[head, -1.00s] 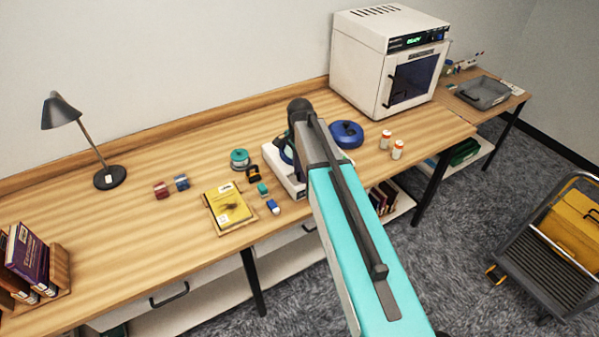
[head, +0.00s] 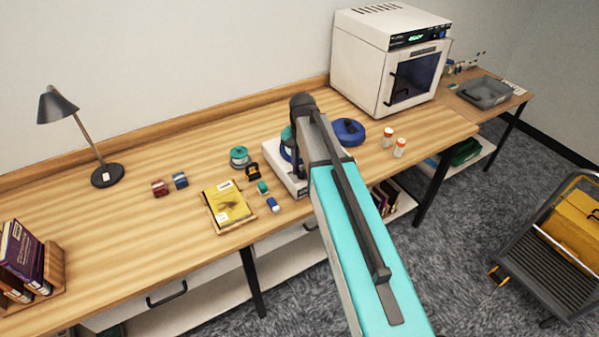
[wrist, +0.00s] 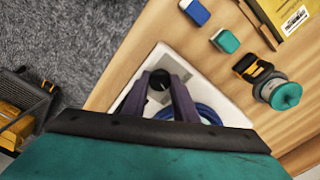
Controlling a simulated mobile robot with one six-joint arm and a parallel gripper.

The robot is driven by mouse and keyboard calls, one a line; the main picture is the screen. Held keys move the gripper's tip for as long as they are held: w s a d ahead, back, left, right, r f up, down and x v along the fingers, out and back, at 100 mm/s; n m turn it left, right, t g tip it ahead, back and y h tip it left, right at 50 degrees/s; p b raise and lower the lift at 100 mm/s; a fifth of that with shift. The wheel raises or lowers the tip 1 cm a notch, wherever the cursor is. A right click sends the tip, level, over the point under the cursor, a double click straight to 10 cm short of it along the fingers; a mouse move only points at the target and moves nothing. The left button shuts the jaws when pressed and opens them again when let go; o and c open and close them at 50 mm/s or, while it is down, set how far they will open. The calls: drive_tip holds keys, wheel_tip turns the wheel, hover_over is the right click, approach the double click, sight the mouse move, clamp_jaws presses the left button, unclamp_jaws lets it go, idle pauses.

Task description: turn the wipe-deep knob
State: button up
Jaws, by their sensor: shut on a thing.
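A white machine (head: 274,153) with a blue ring stands on the wooden table, mostly behind my arm in the head view. In the wrist view its white body (wrist: 127,88) and blue ring (wrist: 207,114) show around my fingers. A round black knob (wrist: 159,78) is on the white body. My gripper (wrist: 165,88) has its two dark fingers on either side of the knob, shut on it. The knob is hidden in the head view. I cannot read any label or pointer mark on it.
A yellow book (head: 229,204), small coloured blocks (head: 272,205) and a teal round thing (head: 240,157) lie left of the machine. A blue disc (head: 348,131) and two orange-white bottles (head: 399,148) are to its right. A white oven-like cabinet (head: 360,62) stands behind.

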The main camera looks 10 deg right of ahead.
drive_tip(key=shift+d+n+b, duration=0.15)
drive_tip(key=shift+n+b, duration=0.2)
drive_tip(key=shift+n, duration=0.95)
drive_tip(key=o, duration=1.1)
drive_tip(key=shift+c, duration=0.2)
